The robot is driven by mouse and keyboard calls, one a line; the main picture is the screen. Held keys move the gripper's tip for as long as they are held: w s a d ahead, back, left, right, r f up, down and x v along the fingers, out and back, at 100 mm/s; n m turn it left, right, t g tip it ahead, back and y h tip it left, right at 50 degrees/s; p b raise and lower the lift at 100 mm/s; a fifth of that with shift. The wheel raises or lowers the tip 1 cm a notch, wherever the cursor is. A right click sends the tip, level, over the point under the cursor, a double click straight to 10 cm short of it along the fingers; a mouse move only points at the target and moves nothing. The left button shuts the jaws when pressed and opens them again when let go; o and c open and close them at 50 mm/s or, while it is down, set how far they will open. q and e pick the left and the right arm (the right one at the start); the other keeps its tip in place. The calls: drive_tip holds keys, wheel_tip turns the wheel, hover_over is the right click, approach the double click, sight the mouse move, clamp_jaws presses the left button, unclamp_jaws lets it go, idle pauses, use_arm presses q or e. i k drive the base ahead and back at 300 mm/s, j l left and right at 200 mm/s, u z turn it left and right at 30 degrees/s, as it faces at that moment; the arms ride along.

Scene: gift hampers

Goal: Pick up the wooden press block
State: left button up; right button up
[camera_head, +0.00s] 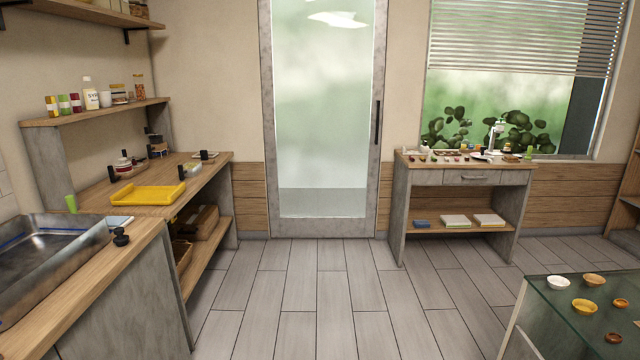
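I cannot make out a wooden press block for certain in the head view. Several small items stand on the small table (466,166) under the window, but they are too far off to identify. More small items are on the long wooden counter (108,191) at the left, and none there is clearly a wooden block. Neither of my grippers is in view.
A yellow tray (148,195) lies on the left counter, beyond a metal sink (45,249). A glass-topped table (565,322) with small bowls stands at the lower right. The tiled floor (330,290) between is clear up to the glass door (322,120).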

sight(205, 160)
drive_tip(key=i, duration=2.75)
drive_tip(key=i+u, duration=0.2)
drive_tip(key=i, duration=0.3)
drive_tip(key=i+l+u, duration=0.2)
drive_tip(key=i, duration=0.3)
drive_tip(key=i+u, duration=0.15)
drive_tip(key=i, duration=0.35)
drive_tip(key=i+u, duration=0.3)
drive_tip(key=u, duration=0.15)
drive_tip(key=i+l+u, duration=0.2)
drive_tip(key=u, duration=0.25)
drive_tip(key=i+l+u, duration=0.25)
drive_tip(key=u, duration=0.2)
drive_tip(key=i+l+u, duration=0.45)
drive_tip(key=k+j, duration=0.1)
